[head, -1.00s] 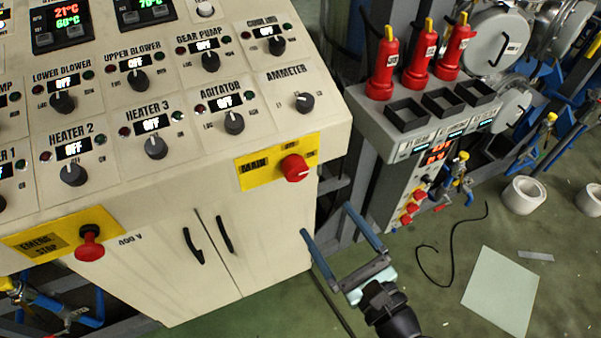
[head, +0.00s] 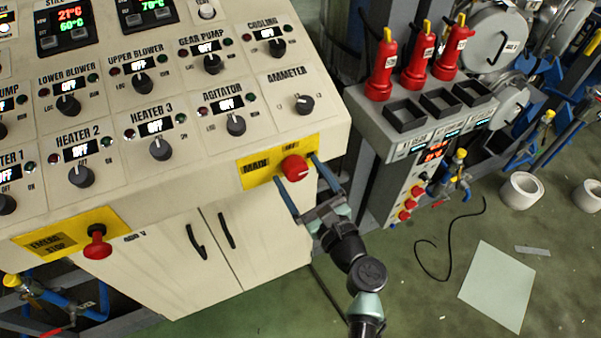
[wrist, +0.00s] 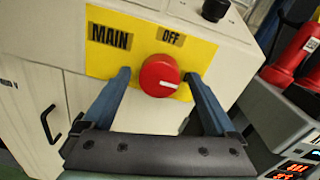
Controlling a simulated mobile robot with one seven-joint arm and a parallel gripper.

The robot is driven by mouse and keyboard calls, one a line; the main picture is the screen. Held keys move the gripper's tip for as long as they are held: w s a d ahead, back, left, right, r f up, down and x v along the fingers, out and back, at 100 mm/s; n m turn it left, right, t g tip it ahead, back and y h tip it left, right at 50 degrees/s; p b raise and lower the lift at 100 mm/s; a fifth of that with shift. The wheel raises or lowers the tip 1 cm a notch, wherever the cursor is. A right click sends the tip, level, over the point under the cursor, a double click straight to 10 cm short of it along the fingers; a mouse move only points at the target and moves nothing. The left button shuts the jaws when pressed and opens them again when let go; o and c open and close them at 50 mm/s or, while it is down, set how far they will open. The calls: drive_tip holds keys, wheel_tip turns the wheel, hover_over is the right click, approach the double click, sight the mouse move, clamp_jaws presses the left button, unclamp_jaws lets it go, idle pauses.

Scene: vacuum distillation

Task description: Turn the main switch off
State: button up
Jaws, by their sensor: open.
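The main switch (head: 295,168) is a red round knob on a yellow plate (head: 256,172) at the right end of the cabinet's front edge. In the wrist view the knob (wrist: 159,76) has a white mark pointing right and slightly down. The plate (wrist: 108,56) reads MAIN, with OFF printed above the knob. My gripper (head: 296,170) is open, its two blue fingers on either side of the knob. In the wrist view my gripper (wrist: 158,77) has a finger left and right of the knob, with gaps visible; I cannot tell whether either touches it.
A red emergency stop button (head: 97,246) sits on another yellow plate at left. The sloped panel above holds several black knobs, including the ammeter knob (head: 304,104). A grey unit (head: 400,135) with red bottles stands at right. Open green floor lies below right.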

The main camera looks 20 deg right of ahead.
drive_tip(key=shift+c, duration=0.3)
drive_tip(key=c, duration=1.3)
drive_tip(key=shift+n+b, duration=0.3)
drive_tip(key=shift+n, duration=0.1)
drive_tip(key=n+b, duration=0.1)
drive_tip(key=n, duration=0.1)
drive_tip(key=shift+f+n+b, duration=0.1)
drive_tip(key=shift+n+b, duration=0.3)
drive_tip(key=n+b, duration=0.3)
drive_tip(key=n, duration=0.2)
drive_tip(key=n+b, duration=0.3)
drive_tip(key=n, duration=0.1)
drive_tip(key=shift+a+n, duration=0.1)
drive_tip(key=shift+n, duration=0.2)
drive_tip(key=n+b, duration=0.3)
drive_tip(key=n, duration=0.1)
drive_tip(key=shift+g+h, duration=0.3)
